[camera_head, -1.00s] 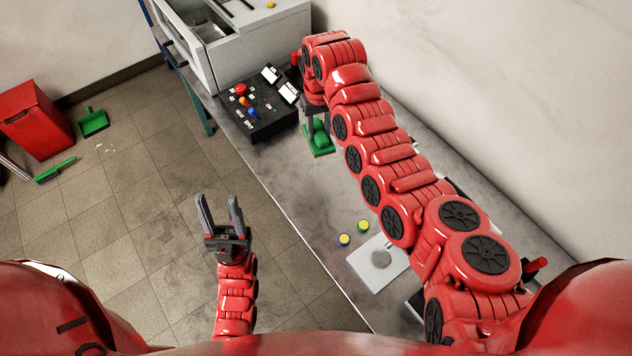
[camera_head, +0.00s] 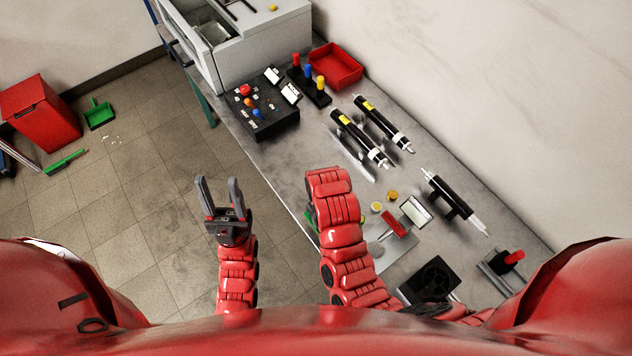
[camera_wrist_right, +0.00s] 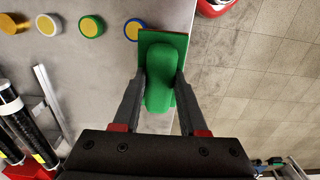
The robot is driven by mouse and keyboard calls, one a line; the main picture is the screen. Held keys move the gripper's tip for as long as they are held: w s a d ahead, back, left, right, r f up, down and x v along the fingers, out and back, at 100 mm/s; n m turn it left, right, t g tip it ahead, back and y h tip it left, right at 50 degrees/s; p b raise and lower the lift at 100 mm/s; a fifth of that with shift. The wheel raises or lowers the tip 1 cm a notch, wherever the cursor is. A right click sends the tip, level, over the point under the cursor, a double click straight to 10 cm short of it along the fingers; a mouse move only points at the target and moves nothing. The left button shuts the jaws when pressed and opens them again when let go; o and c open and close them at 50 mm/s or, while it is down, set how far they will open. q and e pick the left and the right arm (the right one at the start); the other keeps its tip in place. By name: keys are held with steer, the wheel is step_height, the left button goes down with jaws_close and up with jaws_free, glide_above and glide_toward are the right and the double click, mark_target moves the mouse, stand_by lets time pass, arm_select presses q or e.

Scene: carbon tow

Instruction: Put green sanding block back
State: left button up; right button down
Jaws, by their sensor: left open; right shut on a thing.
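The green sanding block (camera_wrist_right: 159,90), a rounded grip on a flat green plate, is between the fingers of my right gripper (camera_wrist_right: 160,76) in the right wrist view. The fingers are shut on its grip from both sides. It is over the table's edge, with floor to its right in that view. In the head view only a green sliver of the block (camera_head: 310,216) shows beside my right arm, whose hand is hidden. My left gripper (camera_head: 219,187) is open and empty, over the floor left of the table.
Several round discs, one blue-rimmed (camera_wrist_right: 133,29), lie close to the block. The grey table (camera_head: 300,165) carries a black control box (camera_head: 265,118), a red tray (camera_head: 336,66), black cylinders (camera_head: 382,123) and a black fan-like box (camera_head: 430,281). A red bin (camera_head: 42,113) stands on the floor.

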steer(key=w+b, duration=0.2)
steer(key=w, duration=0.2)
steer(key=w+a+f+b, duration=0.1)
steer(key=w+b, duration=0.2)
steer(key=w, duration=0.2)
steer(key=w+b, duration=0.3)
steer(key=w, duration=0.1)
steer(key=shift+w+a+f, duration=0.25)
steer(key=shift+w+a, duration=0.15)
steer(key=shift+w+b, duration=0.45)
steer(key=shift+w, duration=0.05)
step_height(320, 180, down, 3)
steer(key=shift+w+p, duration=0.1)
steer(key=shift+p, duration=1.15)
steer(key=shift+f, duration=0.2)
steer(key=shift+f, duration=0.1)
steer(key=shift+f+b, duration=0.15)
steer(key=shift+b, duration=0.15)
steer(key=shift+c, duration=2.2)
jaws_free()
